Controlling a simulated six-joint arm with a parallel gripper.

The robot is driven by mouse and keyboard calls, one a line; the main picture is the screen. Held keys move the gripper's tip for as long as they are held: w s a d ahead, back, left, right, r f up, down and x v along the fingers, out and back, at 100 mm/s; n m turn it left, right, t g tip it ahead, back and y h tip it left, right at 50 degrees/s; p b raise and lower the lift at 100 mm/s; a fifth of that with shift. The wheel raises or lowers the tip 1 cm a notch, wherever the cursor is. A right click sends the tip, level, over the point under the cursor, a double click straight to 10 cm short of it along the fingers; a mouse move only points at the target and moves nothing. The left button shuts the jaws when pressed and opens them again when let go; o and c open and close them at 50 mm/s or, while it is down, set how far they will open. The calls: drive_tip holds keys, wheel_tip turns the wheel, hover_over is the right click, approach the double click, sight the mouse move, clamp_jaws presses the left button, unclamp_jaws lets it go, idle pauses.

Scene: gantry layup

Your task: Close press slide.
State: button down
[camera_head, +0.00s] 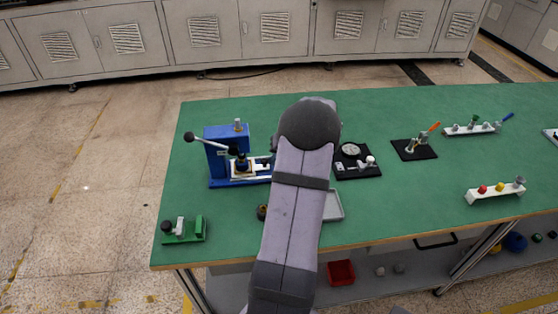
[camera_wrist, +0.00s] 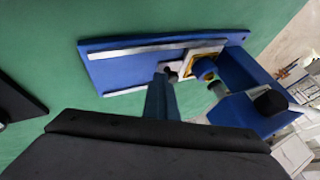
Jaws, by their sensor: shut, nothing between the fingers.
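The blue press (camera_head: 226,150) stands on the left of the green table, its black-knobbed lever pointing left. It also shows in the wrist view (camera_wrist: 242,85). Its blue base (camera_wrist: 115,70) carries two pale rails. The press slide (camera_wrist: 198,58), a pale plate with a yellow-edged part, sits at the press end of the rails, by the ram. In the head view the slide (camera_head: 243,168) is partly visible. My gripper (camera_wrist: 163,80) is shut and empty, its tip close beside the slide's small dark-and-pale handle; I cannot tell whether they touch. My arm hides the gripper in the head view.
A gauge on a black base (camera_head: 352,152) lies right of my arm. A grey tray (camera_head: 333,205) is partly behind it. A green fixture (camera_head: 184,230) stands at the table's front left. Several other fixtures stand on the right. Table is clear behind the press.

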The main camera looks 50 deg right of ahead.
drive_tip(key=shift+w+a, duration=0.2)
drive_tip(key=shift+a, duration=0.1)
drive_tip(key=shift+s+d+f, duration=0.1)
drive_tip(key=shift+s+d, duration=0.2)
drive_tip(key=shift+s, duration=0.05)
drive_tip(key=s+d+b, duration=0.1)
drive_tip(key=s+d, duration=0.1)
drive_tip(key=s, duration=0.1)
drive_tip(key=shift+s+d+b, duration=0.2)
drive_tip(key=shift+b, duration=0.2)
drive_tip(key=b+v, duration=0.1)
drive_tip(key=v, duration=0.9)
drive_tip(key=shift+w, duration=0.15)
drive_tip(key=w+a+n+g+y+p, duration=0.15)
drive_tip(key=w+a, duration=0.25)
drive_tip(key=a, duration=0.9)
drive_tip(key=w+a+n+g+y+p, duration=0.1)
drive_tip(key=w+a+n+g+p, duration=0.2)
drive_tip(key=a, duration=1.1)
drive_tip(key=s+a+n+g+h+p, duration=0.1)
drive_tip(key=s+a, duration=0.3)
drive_tip(key=a, duration=0.5)
drive_tip(key=s+a+f+n+g+p, duration=0.1)
drive_tip(key=s+a+n, duration=0.3)
drive_tip(key=a, duration=0.5)
drive_tip(key=shift+s+a+g+h+p, duration=0.15)
drive_tip(key=shift+s+g+h+p, duration=0.3)
drive_tip(key=shift+s, duration=0.3)
